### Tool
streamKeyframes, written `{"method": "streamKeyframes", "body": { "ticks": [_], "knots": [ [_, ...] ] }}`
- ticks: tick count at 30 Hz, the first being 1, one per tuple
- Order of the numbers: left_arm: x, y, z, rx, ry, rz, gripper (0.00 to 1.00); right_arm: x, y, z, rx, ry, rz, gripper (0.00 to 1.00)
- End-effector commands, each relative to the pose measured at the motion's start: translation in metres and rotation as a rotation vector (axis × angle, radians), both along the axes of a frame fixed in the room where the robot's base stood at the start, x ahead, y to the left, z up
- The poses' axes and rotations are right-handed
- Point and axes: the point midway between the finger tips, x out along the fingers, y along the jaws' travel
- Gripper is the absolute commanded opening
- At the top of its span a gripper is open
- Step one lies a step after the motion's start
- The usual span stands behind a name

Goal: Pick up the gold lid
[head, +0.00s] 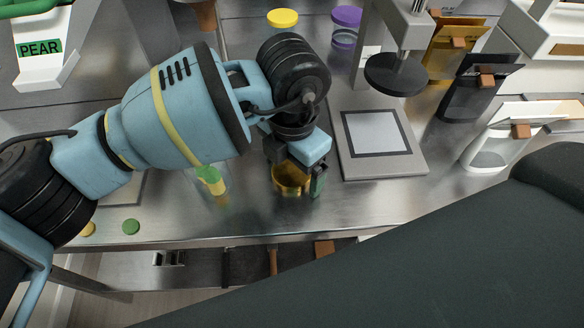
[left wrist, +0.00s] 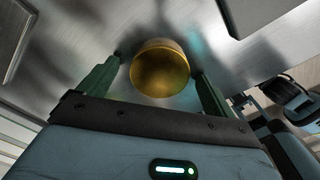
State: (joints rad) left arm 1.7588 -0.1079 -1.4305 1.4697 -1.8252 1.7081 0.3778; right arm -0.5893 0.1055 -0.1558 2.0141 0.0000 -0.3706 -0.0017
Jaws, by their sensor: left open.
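The gold lid (head: 290,181) is a round, shiny gold piece on the steel table, near its front edge. In the left wrist view the gold lid (left wrist: 160,70) sits between the two green fingers. My left gripper (head: 297,172) reaches down over it from above, open, with one finger on each side of the lid. In the left wrist view the open jaws of my left gripper (left wrist: 155,68) straddle the lid; I cannot tell whether either finger touches it. Part of the lid is hidden behind the gripper in the head view. My right gripper is not in view.
A press with a pale square plate (head: 377,134) stands just right of the gripper. A yellow-lidded jar (head: 283,19) and a purple-lidded jar (head: 345,28) are behind. Pouches stand at right. A green disc (head: 131,227) lies at the left front of the table.

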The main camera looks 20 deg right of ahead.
Motion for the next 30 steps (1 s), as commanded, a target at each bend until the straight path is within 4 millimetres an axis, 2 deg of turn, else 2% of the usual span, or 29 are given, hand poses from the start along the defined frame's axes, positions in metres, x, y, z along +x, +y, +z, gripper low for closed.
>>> {"method": "streamKeyframes", "body": {
  "ticks": [2,13,23,30],
  "knots": [
    [0.000,0.000,0.000,0.000,0.000,0.001,0.91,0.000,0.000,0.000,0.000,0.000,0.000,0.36],
    [0.000,0.000,0.001,0.000,0.000,0.001,0.43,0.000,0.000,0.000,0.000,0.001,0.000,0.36],
    [0.001,0.000,0.004,-0.001,-0.001,0.001,0.43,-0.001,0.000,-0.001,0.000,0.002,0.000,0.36],
    [0.001,0.000,0.027,-0.001,-0.003,0.001,0.43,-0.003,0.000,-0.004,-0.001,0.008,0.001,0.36]
  ]
}}
